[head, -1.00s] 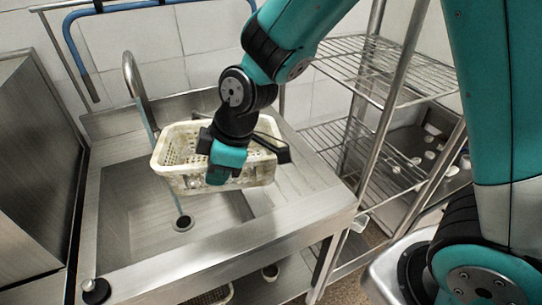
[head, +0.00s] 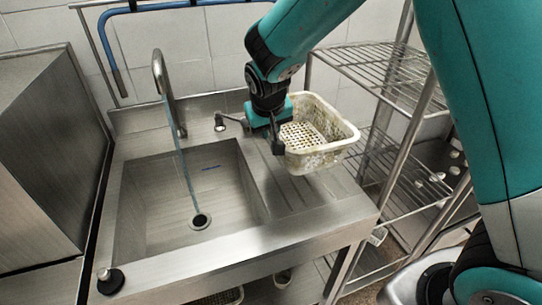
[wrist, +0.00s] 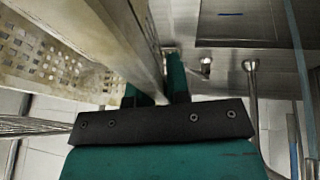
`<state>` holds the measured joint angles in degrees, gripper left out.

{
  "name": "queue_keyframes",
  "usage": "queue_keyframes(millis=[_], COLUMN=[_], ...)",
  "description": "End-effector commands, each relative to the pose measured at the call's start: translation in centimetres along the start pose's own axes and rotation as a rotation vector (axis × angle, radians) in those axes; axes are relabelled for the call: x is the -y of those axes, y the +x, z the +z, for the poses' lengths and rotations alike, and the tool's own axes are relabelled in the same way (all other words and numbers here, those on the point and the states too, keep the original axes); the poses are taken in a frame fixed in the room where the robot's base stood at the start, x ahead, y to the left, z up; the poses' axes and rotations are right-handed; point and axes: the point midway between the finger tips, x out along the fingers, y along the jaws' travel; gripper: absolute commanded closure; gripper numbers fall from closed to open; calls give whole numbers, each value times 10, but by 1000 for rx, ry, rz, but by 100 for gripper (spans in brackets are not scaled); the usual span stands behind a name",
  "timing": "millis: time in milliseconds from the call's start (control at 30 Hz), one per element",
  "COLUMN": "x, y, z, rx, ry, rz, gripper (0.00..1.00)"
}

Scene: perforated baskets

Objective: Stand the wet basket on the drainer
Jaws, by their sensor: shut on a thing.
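The wet basket (head: 325,155), off-white, perforated and stained, is over the ribbed drainer (head: 310,196) to the right of the sink, roughly upright with its open top up. My gripper (head: 277,137) is shut on the basket's left rim. In the wrist view the basket's wall (wrist: 105,35) runs down between the fingers of my gripper (wrist: 157,93). I cannot tell whether the basket's base touches the drainer.
The sink basin (head: 160,205) lies left of the basket, with a tap (head: 159,75) running a thin stream into it. A wire rack (head: 375,70) stands close on the right. A black knob (head: 109,281) sits at the front left.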

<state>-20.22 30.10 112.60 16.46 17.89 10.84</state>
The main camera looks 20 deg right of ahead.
Motion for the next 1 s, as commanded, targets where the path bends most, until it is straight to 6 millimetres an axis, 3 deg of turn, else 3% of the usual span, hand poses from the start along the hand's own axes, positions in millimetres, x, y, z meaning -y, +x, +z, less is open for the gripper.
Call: queue_keyframes(millis=[133, 533, 967, 1000], x=[5, 13, 15, 15], y=[31, 75, 86, 86], z=[14, 32, 36, 36], rx=[4, 3, -1, -1], ry=[-2, -2, -1, -1], rz=[1, 1, -1, -1], gripper=[100, 100, 100, 79])
